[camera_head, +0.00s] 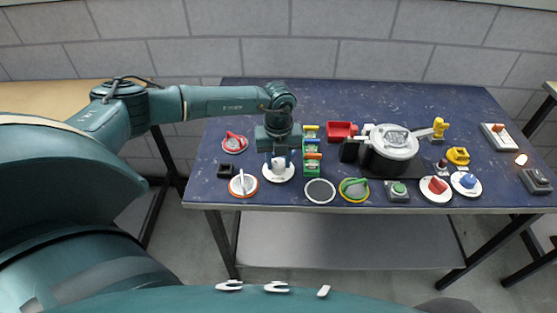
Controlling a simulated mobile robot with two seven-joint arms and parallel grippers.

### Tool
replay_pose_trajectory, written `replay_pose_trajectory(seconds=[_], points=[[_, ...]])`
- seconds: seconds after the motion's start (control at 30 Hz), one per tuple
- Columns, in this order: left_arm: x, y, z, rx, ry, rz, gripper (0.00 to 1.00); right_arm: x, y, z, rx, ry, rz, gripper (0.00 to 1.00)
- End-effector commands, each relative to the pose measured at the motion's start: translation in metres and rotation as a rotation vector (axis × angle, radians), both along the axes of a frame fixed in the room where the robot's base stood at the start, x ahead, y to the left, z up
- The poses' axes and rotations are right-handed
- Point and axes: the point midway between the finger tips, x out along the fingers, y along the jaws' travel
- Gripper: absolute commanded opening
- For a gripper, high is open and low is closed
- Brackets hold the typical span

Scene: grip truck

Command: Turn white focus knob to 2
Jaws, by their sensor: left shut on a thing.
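The white focus knob (278,163) stands on a round white dial plate (279,178) near the front left of the blue table. My left gripper (279,161) comes down from above, with its fingers on either side of the knob, shut on it. The gripper body hides the back of the dial. The dial's numbers and the knob's pointer are too small to read. My right gripper is not in view.
A red knob (235,142), a white knob on a red-rimmed dial (243,184) and a small black block (225,170) are to the left. Green blocks (312,169) stand close on the right. A large pot-like device (389,152) is farther right. The back of the blue table (350,97) is clear.

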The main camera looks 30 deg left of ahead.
Motion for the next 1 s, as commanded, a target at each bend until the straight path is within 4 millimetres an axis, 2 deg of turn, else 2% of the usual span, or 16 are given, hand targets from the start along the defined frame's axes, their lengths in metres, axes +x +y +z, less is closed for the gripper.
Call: replay_pose_trajectory(seconds=[0.6, 1.0], points=[[0.0009, 0.0012, -0.0006, 0.000, -0.003, -0.558, 0.10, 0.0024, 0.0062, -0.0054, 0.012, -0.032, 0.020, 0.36], [0.0011, 0.0008, 0.0006, 0.001, -0.004, -0.777, 0.10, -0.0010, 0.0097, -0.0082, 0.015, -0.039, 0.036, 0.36]])
